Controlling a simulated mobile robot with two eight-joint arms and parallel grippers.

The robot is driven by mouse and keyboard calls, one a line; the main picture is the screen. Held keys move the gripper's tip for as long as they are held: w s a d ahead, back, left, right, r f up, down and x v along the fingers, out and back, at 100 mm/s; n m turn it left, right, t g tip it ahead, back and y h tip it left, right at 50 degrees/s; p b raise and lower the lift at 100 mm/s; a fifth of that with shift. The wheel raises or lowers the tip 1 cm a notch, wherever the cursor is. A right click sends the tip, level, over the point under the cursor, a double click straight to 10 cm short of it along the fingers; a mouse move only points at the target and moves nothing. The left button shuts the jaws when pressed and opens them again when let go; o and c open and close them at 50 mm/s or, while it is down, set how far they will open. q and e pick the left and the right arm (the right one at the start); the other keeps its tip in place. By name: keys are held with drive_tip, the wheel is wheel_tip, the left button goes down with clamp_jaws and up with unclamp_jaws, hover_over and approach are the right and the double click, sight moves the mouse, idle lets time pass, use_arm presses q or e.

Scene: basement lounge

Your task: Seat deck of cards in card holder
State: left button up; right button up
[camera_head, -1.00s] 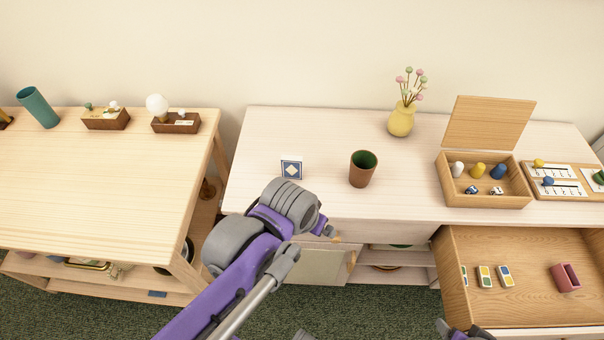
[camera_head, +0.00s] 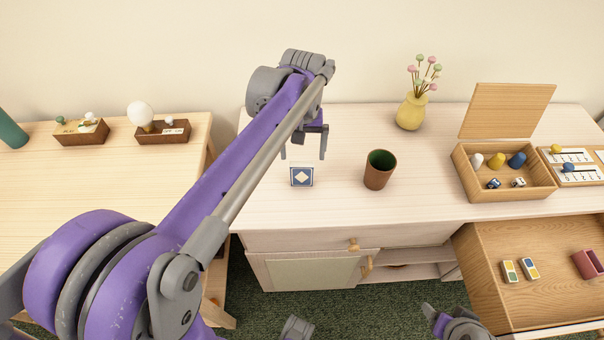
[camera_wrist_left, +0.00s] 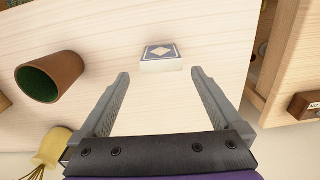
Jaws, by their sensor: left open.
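The deck of cards (camera_head: 302,177), a small blue-and-white block with a diamond on it, lies on the pale cabinet top near its front left. It also shows in the left wrist view (camera_wrist_left: 161,56), just beyond the fingertips. My left gripper (camera_head: 303,152) points down behind and above the deck, open and empty; both fingers show in the left wrist view (camera_wrist_left: 160,76), with the deck apart from them. A dark pink slotted piece (camera_head: 587,263) in the open drawer may be the card holder.
A brown cup (camera_head: 379,170) stands right of the deck. A yellow vase (camera_head: 411,112) is behind it. An open wooden box (camera_head: 510,190) holds several pieces. The open drawer (camera_head: 490,250) juts out at the right. Bare tabletop lies between cup and box.

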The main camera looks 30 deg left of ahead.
sight(302, 164)
use_arm(q)
drive_tip(key=shift+s+f, duration=0.1)
drive_tip(key=shift+f, duration=2.7)
drive_tip(key=c, duration=1.3)
